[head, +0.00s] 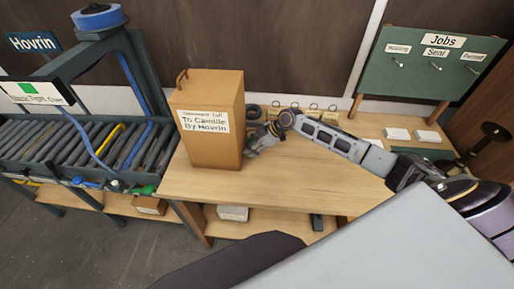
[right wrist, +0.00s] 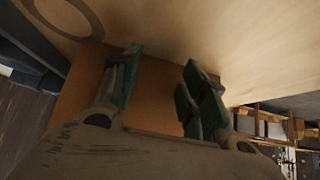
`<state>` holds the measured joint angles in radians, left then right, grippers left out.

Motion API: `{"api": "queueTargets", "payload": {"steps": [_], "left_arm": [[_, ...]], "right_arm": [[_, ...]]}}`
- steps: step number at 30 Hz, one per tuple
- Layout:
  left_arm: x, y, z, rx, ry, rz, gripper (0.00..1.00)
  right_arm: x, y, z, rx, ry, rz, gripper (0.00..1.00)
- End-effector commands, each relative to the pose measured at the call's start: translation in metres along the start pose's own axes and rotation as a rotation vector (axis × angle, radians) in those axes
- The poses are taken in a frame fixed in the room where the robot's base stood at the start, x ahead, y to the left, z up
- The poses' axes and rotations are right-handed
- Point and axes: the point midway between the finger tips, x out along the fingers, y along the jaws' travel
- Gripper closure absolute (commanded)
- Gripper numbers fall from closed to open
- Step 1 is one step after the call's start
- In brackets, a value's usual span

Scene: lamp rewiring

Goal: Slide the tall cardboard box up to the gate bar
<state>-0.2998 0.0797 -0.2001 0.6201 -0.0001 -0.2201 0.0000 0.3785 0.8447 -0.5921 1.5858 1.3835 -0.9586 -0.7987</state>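The tall cardboard box (head: 190,108) stands upright at the left end of the wooden bench, beside the roller conveyor. A white label reading "To Camille By Hovrin" is on its front. A dark green frame (head: 140,75) with a beam (head: 62,72) spans the conveyor; I cannot tell for sure which part is the gate bar. My right gripper (head: 253,148) is low at the box's right side; contact is unclear. In the right wrist view, its green-padded fingers (right wrist: 158,75) are apart, with the box's brown face (right wrist: 150,90) beyond them. My left gripper is not in view.
The conveyor rollers (head: 30,142) lie left of the box, with blue and yellow cables on them. A tape roll (head: 98,16) sits on the frame. A green "Jobs" board (head: 425,72) and white cards (head: 397,134) stand right. The front bench top (head: 240,188) is clear.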

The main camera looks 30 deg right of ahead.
Motion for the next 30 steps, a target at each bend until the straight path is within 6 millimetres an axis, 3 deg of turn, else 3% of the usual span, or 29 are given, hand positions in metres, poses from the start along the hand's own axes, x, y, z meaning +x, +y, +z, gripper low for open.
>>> {"api": "queueTargets", "payload": {"steps": [9,30], "left_arm": [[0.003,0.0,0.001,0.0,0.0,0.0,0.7],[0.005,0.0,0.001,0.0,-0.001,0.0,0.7]], "right_arm": [[0.018,-0.001,-0.022,-0.001,0.004,-0.002,0.57],[0.03,0.0,-0.036,0.0,0.004,-0.001,0.57]]}}
